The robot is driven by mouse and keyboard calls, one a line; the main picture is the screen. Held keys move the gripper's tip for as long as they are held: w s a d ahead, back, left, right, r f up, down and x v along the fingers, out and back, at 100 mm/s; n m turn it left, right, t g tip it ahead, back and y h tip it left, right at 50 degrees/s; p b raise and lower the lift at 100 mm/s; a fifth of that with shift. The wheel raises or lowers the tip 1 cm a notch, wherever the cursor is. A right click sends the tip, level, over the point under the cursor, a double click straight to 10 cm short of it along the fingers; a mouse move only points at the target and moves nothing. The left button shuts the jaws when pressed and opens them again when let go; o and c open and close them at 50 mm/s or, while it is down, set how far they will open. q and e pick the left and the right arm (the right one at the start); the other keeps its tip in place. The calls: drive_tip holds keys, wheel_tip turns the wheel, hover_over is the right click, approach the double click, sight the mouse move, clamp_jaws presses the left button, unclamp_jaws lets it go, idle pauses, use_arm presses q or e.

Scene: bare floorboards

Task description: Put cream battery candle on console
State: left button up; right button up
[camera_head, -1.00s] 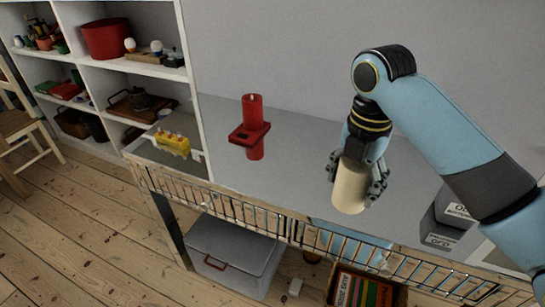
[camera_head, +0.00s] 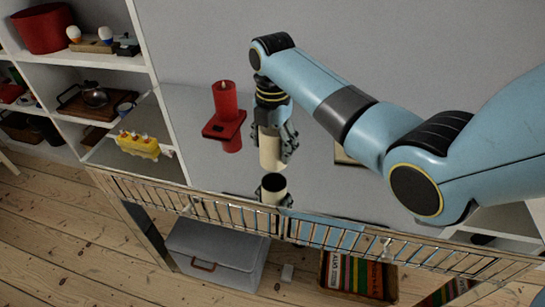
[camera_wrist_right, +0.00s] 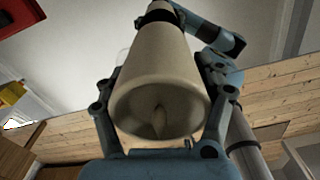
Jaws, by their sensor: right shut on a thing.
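The cream battery candle (camera_head: 272,150) is a pale cylinder held upright in my right gripper (camera_head: 275,140). The fingers are shut around its upper part. It hangs just above the glossy grey console top (camera_head: 190,105), where its reflection shows below it with a dark underside. In the right wrist view the candle (camera_wrist_right: 160,60) sits between the fingers, its hollow top and flame-shaped tip towards the camera. My left gripper is not in view.
A wire rail (camera_head: 225,210) runs along the console's front. A yellow item with several small knobs (camera_head: 138,143) is at the left end, beside white shelves (camera_head: 140,50). A pale framed item (camera_head: 345,157) lies partly behind my right arm. A grey box (camera_head: 217,250) stands below.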

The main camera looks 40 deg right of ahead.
sight(273, 129)
wheel_tip(273, 129, down, 4)
drive_tip(key=shift+r, duration=0.2)
drive_tip(key=shift+f, duration=0.2)
drive_tip(key=o, duration=1.4)
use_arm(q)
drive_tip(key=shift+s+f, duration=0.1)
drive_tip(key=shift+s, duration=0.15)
use_arm(e)
drive_tip(key=shift+r, duration=0.35)
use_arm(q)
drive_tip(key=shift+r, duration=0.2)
use_arm(e)
wheel_tip(273, 129, up, 11)
drive_tip(key=shift+r, duration=0.2)
drive_tip(key=shift+s+f, duration=0.1)
